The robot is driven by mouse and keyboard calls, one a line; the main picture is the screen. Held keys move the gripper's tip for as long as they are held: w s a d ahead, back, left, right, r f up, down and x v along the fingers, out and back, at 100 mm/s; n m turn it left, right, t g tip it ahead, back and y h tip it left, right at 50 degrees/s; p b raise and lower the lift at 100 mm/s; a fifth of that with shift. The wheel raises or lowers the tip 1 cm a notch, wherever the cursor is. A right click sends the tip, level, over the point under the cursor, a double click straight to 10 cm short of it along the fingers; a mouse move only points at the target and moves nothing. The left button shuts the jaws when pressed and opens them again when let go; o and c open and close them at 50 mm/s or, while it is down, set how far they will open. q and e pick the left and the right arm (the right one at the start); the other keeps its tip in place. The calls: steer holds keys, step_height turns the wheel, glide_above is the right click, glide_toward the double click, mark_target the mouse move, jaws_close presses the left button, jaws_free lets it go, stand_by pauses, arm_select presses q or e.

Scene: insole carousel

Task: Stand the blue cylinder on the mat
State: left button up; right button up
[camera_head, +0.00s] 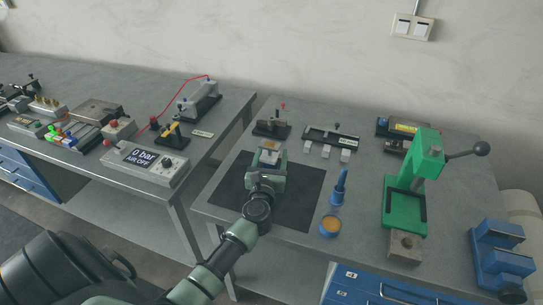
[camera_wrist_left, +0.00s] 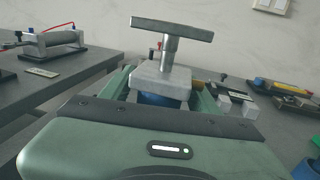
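The blue cylinder (camera_wrist_left: 155,98) has a grey block-shaped end cap, a rod and a grey crossbar on top. In the left wrist view it is upright, with its blue body mostly hidden behind my left gripper (camera_wrist_left: 158,104). The fingers stand on both sides of it and appear shut on it. In the head view the left gripper (camera_head: 266,165) is over the far part of the black mat (camera_head: 300,208); the cylinder's top (camera_head: 270,144) shows there. Whether its foot touches the mat is hidden. My right gripper is not in view.
A blue bottle-like thing (camera_head: 339,186) and an orange-filled dish (camera_head: 330,226) stand right of the mat. A green press (camera_head: 420,180) is farther right. A black stand (camera_head: 271,129) and a tray of grey blocks (camera_head: 331,138) are behind. The mat's right part is clear.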

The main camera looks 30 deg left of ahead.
arm_select(q)
steer(key=shift+r+p, duration=0.25)
steer(key=shift+p, duration=0.05)
steer(key=b+v, duration=0.1)
steer(key=v, duration=1)
steer(key=shift+f+b, duration=0.15)
steer(key=shift+b, duration=0.2)
steer(key=shift+s+d, duration=0.2)
steer(key=shift+s, duration=0.3)
